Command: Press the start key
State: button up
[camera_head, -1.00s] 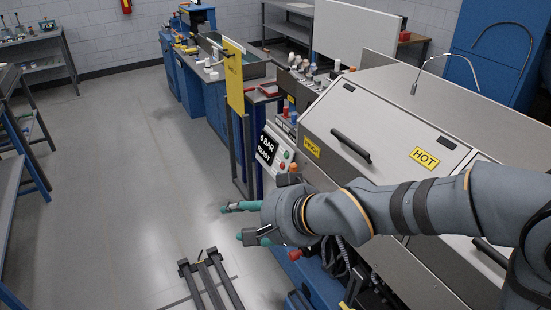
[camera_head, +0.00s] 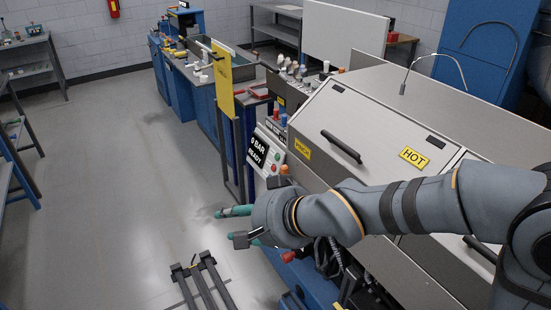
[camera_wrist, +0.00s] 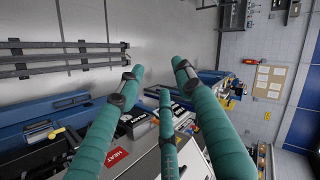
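The control panel on the grey machine has a black display (camera_head: 258,152) reading "BAR READY". Beside the display are a green button (camera_head: 278,157), a red button (camera_head: 273,168) and an orange button (camera_head: 284,170). No label on the buttons is readable, so I cannot tell which is the start key. My gripper (camera_head: 236,225) is in front of and below the panel, apart from it, with its teal fingers pointing left. In the wrist view my gripper (camera_wrist: 153,92) has three fingers spread, with nothing between them. The fingers partly hide the black sign area there.
The grey machine lid (camera_head: 365,135) carries yellow "PINCH" and "HOT" labels and a black handle. A yellow plate (camera_head: 222,80) stands upright behind the panel. A dark floor frame (camera_head: 205,283) lies below my gripper. Open floor (camera_head: 110,190) is to the left.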

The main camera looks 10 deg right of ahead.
grip_shut()
dwell(1.5)
